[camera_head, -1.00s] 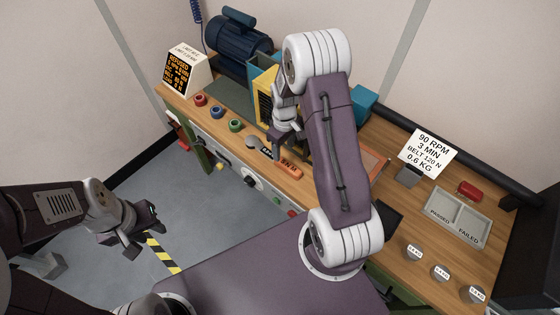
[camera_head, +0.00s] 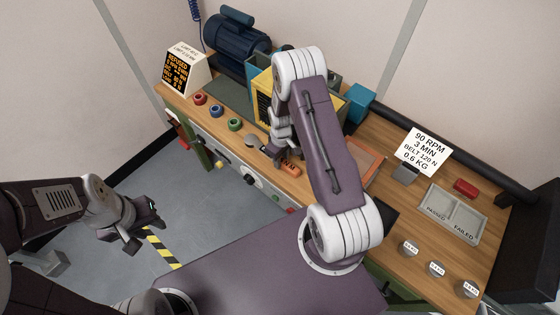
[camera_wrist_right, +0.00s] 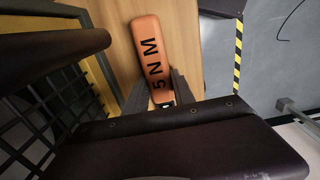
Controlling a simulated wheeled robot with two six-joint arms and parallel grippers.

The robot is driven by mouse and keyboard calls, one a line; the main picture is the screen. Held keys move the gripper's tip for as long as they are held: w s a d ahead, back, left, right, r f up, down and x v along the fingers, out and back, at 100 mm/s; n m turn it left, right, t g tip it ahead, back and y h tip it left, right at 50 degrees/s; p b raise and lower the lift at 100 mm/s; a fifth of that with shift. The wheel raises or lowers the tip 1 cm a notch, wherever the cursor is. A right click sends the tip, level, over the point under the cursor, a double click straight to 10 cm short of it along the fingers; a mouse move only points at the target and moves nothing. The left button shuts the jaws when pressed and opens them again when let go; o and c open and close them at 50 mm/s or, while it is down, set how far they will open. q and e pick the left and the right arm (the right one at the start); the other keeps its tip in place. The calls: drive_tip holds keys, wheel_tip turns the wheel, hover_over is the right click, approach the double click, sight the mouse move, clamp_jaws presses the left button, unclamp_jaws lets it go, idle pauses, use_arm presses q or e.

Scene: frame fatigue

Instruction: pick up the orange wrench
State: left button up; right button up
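The orange wrench (camera_head: 291,170), marked "5 N M", lies on the wooden workbench (camera_head: 395,218) near its front edge. It also shows in the right wrist view (camera_wrist_right: 153,48), running up from between the fingers. My left gripper (camera_head: 146,224) is open and empty above the floor.
A blue motor (camera_head: 236,40) stands behind. A grey tray (camera_head: 452,213) and several weights lie at right.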

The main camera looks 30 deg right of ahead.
clamp_jaws()
wheel_tip(320, 180, up, 28)
drive_tip(key=b, duration=0.1)
idle(0.3)
drive_tip(key=shift+c, duration=1.3)
unclamp_jaws()
clamp_jaws()
